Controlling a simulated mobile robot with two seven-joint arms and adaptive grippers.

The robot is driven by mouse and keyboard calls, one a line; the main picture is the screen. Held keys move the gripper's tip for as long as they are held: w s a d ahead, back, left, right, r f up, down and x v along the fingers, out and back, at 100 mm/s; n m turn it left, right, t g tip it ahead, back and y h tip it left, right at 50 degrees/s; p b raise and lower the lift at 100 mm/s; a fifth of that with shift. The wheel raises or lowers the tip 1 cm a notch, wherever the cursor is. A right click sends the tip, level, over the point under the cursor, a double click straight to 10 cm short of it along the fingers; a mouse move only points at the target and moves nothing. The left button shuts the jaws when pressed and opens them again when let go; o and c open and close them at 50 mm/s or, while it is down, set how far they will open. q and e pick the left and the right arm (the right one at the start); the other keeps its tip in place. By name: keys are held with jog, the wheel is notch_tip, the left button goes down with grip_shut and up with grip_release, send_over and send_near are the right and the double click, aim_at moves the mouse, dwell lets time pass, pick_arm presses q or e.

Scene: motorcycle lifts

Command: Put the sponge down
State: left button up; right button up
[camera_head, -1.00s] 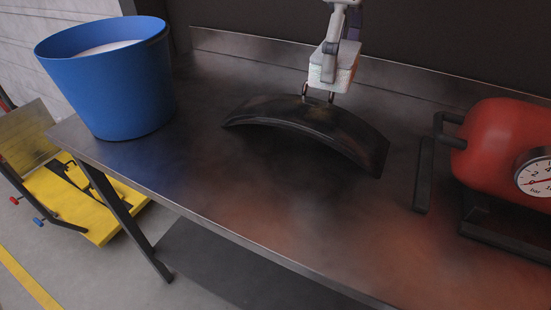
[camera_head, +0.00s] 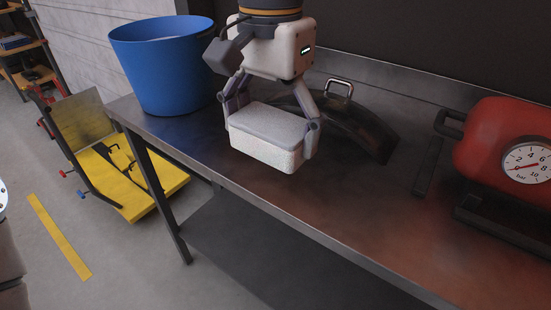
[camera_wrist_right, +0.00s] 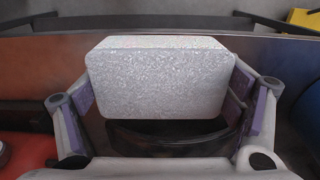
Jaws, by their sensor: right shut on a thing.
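The sponge (camera_head: 265,146) is a pale, speckled block with a grey top layer. My right gripper (camera_head: 271,121) is shut on it, with one finger at each end. The sponge is held up near the front edge of the metal workbench (camera_head: 290,205), in front of a black curved fender (camera_head: 372,132). In the right wrist view the sponge (camera_wrist_right: 160,80) fills the space between the fingers of the right gripper (camera_wrist_right: 163,95). The picture does not clearly show its height above the bench. My left gripper is not in view.
A blue bucket (camera_head: 160,75) stands on the bench's left end. A red tank with a pressure gauge (camera_head: 490,135) stands at the right. A yellow platform (camera_head: 130,185) stands on the floor at the left.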

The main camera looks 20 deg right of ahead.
jog(key=w+d+f, duration=0.1)
jog(key=w+f, duration=0.3)
jog(key=f, duration=0.1)
jog(key=w+d+f+b, duration=0.1)
jog(key=w+f, duration=0.1)
jog(key=w, duration=0.1)
jog(key=shift+d+f, duration=0.25)
jog(key=shift+d, duration=0.05)
notch_tip(320, 180, down, 3)
jog(key=o, duration=0.9)
jog(key=shift+f, duration=0.15)
jog(key=shift+c, duration=0.2)
notch_tip(320, 180, up, 12)
jog(key=shift+r, duration=0.2)
